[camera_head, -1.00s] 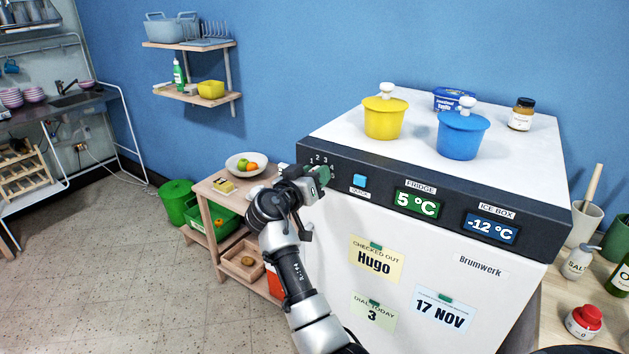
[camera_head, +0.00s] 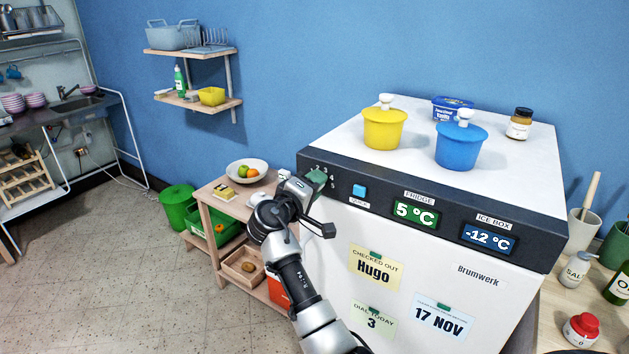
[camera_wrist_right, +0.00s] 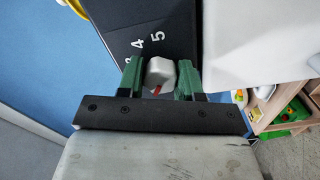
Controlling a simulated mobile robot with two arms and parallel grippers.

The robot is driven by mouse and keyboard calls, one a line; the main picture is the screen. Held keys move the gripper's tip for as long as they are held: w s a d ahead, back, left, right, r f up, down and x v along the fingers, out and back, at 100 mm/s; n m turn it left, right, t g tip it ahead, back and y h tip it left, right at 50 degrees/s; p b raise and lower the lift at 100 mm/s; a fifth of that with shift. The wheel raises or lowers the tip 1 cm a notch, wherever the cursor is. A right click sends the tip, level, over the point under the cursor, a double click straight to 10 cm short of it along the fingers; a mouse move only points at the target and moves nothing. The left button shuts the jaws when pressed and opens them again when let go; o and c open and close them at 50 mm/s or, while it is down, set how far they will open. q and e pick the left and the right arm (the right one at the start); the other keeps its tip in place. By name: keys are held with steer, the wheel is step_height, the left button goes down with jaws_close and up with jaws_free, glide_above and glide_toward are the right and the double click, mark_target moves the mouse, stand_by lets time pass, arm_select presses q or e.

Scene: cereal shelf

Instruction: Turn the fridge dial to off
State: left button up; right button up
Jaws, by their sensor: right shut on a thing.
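The fridge (camera_head: 430,290) is a white box with a dark front panel (camera_head: 450,197) along its top edge. Its dial (camera_wrist_right: 160,72), a pale knob with a red mark, shows in the right wrist view between the green fingers of my right gripper (camera_wrist_right: 159,82). The gripper is shut on the dial. The numbers 3, 4 and 5 are printed beside it, the 3 partly covered. In the head view my right gripper (camera_head: 316,178) is at the panel's left end and hides the dial. My left gripper is not in view.
A yellow tub (camera_head: 384,130), a blue tub (camera_head: 461,145) and a jar (camera_head: 519,124) stand on the fridge top. A blue button (camera_head: 359,190) and two displays are right of the gripper. A wooden trolley (camera_head: 207,218) with a fruit bowl stands left of the fridge.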

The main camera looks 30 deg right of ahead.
steer(key=n+p, duration=0.1)
steer(key=n, duration=0.1)
steer(key=n+p, duration=0.1)
steer(key=shift+r+n, duration=0.35)
steer(key=shift+n, duration=0.05)
steer(key=shift+f+n+p, duration=0.15)
steer(key=shift+n+p, duration=1.5)
steer(key=shift+n, duration=0.55)
steer(key=shift+d, duration=0.1)
steer(key=o, duration=0.9)
steer(key=shift+w+f, duration=0.1)
steer(key=shift+f, duration=0.1)
